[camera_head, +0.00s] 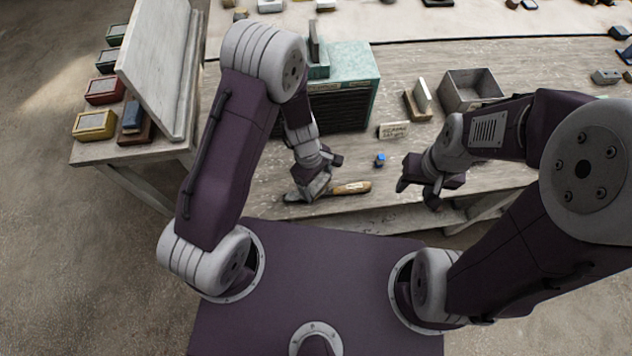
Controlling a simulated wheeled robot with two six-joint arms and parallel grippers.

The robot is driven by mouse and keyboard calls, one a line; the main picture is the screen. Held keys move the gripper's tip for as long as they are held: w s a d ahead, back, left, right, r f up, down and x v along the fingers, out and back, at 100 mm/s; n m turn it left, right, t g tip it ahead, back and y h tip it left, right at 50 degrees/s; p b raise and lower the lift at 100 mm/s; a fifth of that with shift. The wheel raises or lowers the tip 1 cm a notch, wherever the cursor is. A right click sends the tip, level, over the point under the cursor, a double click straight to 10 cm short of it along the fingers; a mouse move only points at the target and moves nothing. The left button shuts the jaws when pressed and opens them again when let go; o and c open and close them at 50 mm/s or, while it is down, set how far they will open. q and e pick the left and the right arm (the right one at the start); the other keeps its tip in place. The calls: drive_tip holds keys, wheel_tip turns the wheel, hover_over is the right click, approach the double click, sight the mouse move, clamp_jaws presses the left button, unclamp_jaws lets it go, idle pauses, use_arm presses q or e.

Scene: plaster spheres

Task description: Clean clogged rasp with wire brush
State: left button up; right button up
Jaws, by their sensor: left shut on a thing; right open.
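A tool with a tan wooden handle (352,188) lies low over the front part of the workbench, its handle pointing right. A dark narrow part shows on the other side of my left gripper (318,182), which is shut on the tool's middle. It looks like the rasp, but its face is too small to tell whether it is clogged. My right gripper (418,192) is open and empty, at the bench's front edge, right of the handle and apart from it. I cannot make out a wire brush for certain.
A small blue cube (380,160) and a label card (394,130) lie behind the handle. A dark cabinet with a teal top (350,68), a small wooden stand (416,106) and an open grey box (470,90) stand further back. Coloured boxes (94,124) and a pale panel (160,60) are left.

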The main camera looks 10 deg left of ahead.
sight(310, 190)
use_arm(q)
drive_tip(key=shift+w+d+r+p, duration=0.1)
drive_tip(key=shift+w+d+p, duration=0.15)
drive_tip(key=shift+w+p, duration=0.2)
drive_tip(key=shift+f, duration=0.2)
drive_tip(key=shift+s+a+f+b, duration=0.25)
drive_tip(key=shift+s+b, duration=0.15)
drive_tip(key=shift+b, duration=0.45)
drive_tip(key=shift+s+a+r+b, duration=0.1)
drive_tip(key=shift+s+a+b, duration=0.1)
drive_tip(key=shift+s+b, duration=0.1)
drive_tip(key=shift+s+a+r, duration=0.15)
drive_tip(key=shift+s+r, duration=0.05)
drive_tip(key=shift+s, duration=0.1)
drive_tip(key=shift+s+a+f+b, duration=0.3)
drive_tip(key=shift+s+b, duration=0.25)
drive_tip(key=shift+b, duration=0.4)
drive_tip(key=shift+s+a+r, duration=0.1)
drive_tip(key=shift+s+a, duration=0.05)
drive_tip(key=shift+s, duration=0.1)
drive_tip(key=shift+s+a+r, duration=0.1)
drive_tip(key=shift+s+r, duration=0.05)
